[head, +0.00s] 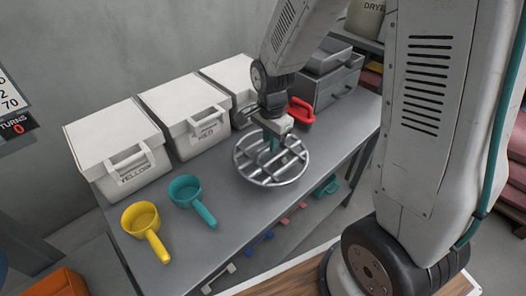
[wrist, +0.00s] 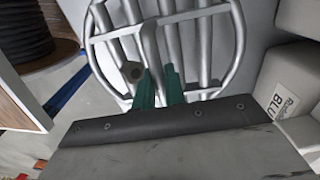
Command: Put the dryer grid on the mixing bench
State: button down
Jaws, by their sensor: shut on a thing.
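The dryer grid (head: 252,172) is a round silver rack of metal bars. In the head view it is at the middle of the grey mixing bench (head: 232,218), right of the teal scoop. My gripper (head: 274,143) is above it with its fingers down at the bars. In the wrist view the green fingertips (wrist: 159,86) are shut on a bar of the grid (wrist: 205,50), which fills the upper middle. I cannot tell whether the grid touches the bench top or hangs just above it.
White bins labelled YELLOW (head: 118,150) and RED (head: 185,112) line the back. A yellow scoop (head: 141,222) and a teal scoop (head: 188,194) lie at the left; a red scoop (head: 300,112) is behind my gripper. Grey drawers (head: 330,85) stand at the right end. Small coloured handles hang along the front edge.

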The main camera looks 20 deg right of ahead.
aim_at(263, 152)
jog(key=shift+w+a+f, duration=0.1)
jog(key=shift+a+f, duration=0.2)
jog(key=shift+f, duration=0.3)
jog(key=shift+w+a+f, duration=0.15)
jog(key=shift+a+f, duration=0.2)
jog(key=shift+f, duration=0.3)
jog(key=shift+w+a+f, duration=0.1)
jog(key=shift+a+f, duration=0.2)
jog(key=shift+f, duration=0.3)
jog(key=c, duration=1.5)
grip_release()
jog(key=shift+o, duration=0.2)
